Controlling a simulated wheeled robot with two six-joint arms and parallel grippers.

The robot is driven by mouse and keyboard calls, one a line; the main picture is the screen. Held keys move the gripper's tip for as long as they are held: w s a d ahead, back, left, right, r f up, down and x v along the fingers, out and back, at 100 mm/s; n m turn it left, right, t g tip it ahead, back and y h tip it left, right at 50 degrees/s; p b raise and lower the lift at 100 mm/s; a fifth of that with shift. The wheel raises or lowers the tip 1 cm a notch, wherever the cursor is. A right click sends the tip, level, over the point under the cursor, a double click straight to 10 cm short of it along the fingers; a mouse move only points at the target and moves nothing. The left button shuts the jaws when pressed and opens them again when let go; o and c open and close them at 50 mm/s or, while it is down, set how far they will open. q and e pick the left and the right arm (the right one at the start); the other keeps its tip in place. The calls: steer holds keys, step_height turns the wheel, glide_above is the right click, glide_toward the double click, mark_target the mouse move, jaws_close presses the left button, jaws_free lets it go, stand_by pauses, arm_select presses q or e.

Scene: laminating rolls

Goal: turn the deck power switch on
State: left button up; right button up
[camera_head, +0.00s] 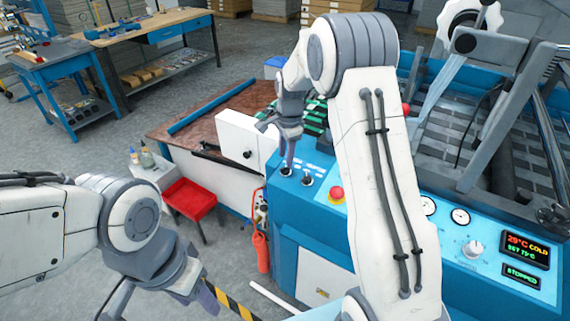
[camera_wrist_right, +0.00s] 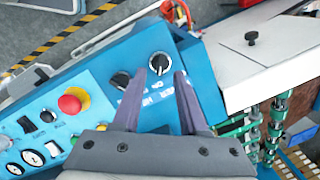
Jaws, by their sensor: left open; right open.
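The panel labels are too blurred to tell which is the deck power switch. My right gripper (camera_wrist_right: 160,71) is open and points down over the end switch; whether it touches it I cannot tell. My left gripper (camera_head: 207,298) is open and empty, low at the left, away from the panel.
A red emergency button (camera_wrist_right: 73,101) sits near the switches. A display (camera_head: 525,247) reads 29°C COLD and a lower one (camera_head: 522,275) reads STOPPED. A white box (camera_head: 240,142) stands just left of the right gripper. A red stool (camera_head: 190,200) stands on the floor.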

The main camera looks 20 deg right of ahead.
step_height(320, 180, up, 6)
steer(key=shift+s+r+b, duration=0.15)
steer(key=shift+s+b, duration=0.2)
steer(key=shift+s, duration=0.05)
steer(key=s+a+r+n, duration=0.3)
steer(key=s+a+n, duration=0.9)
steer(key=s+a, duration=0.4)
steer(key=s+a+f+n, duration=0.1)
steer(key=s+n, duration=0.5)
steer(key=s, duration=0.3)
steer(key=s+a+f+n+g, duration=0.1)
steer(key=s+n, duration=0.4)
steer(key=s, duration=0.5)
steer(key=shift+f+n+y, duration=0.35)
steer(key=shift+n+y, duration=0.05)
steer(key=shift+a, duration=0.2)
